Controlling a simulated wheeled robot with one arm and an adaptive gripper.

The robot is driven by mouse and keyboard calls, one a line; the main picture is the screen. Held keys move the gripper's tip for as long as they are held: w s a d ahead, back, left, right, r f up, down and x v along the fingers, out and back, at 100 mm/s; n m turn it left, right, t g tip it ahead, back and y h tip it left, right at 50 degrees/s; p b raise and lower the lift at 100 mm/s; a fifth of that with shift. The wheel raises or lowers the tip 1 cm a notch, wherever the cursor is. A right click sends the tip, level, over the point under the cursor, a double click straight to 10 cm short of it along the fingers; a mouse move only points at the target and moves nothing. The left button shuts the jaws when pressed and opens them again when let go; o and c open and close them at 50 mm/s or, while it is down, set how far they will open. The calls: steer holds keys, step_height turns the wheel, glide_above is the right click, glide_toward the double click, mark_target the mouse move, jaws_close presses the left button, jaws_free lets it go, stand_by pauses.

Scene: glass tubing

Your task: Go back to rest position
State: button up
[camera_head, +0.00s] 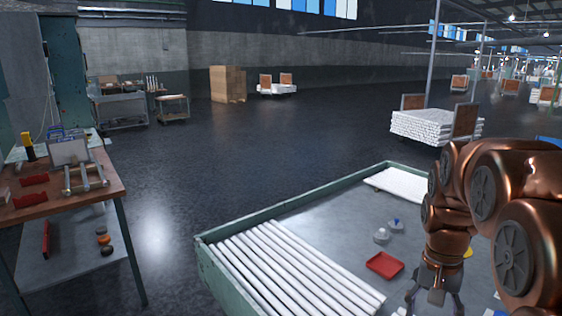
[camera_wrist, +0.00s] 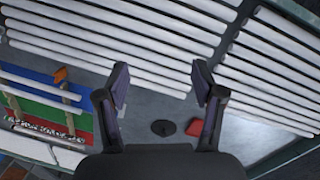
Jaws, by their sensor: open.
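My gripper (camera_head: 434,292) hangs at the lower right in the head view, its fingers pointing down over the grey table. In the wrist view my gripper (camera_wrist: 162,88) has its two fingers spread apart with nothing between them. White glass tubes (camera_head: 283,265) lie side by side along the near left part of the table (camera_head: 335,215). In the wrist view, rows of white tubes (camera_wrist: 110,38) lie beyond the fingertips.
A red tray (camera_head: 384,265) and small clear pieces (camera_head: 382,235) sit on the table left of my gripper. A dark round piece (camera_wrist: 163,128) lies below the fingers in the wrist view. A wooden workbench (camera_head: 70,190) stands at left; open floor (camera_head: 180,190) lies between.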

steer(key=s+a+f+n, duration=0.2)
steer(key=s+a, duration=0.3)
steer(key=s, duration=0.5)
steer(key=s+a+f+n, duration=0.3)
steer(key=s+a+n, duration=0.1)
steer(key=s, duration=0.7)
steer(key=shift+a, duration=0.85)
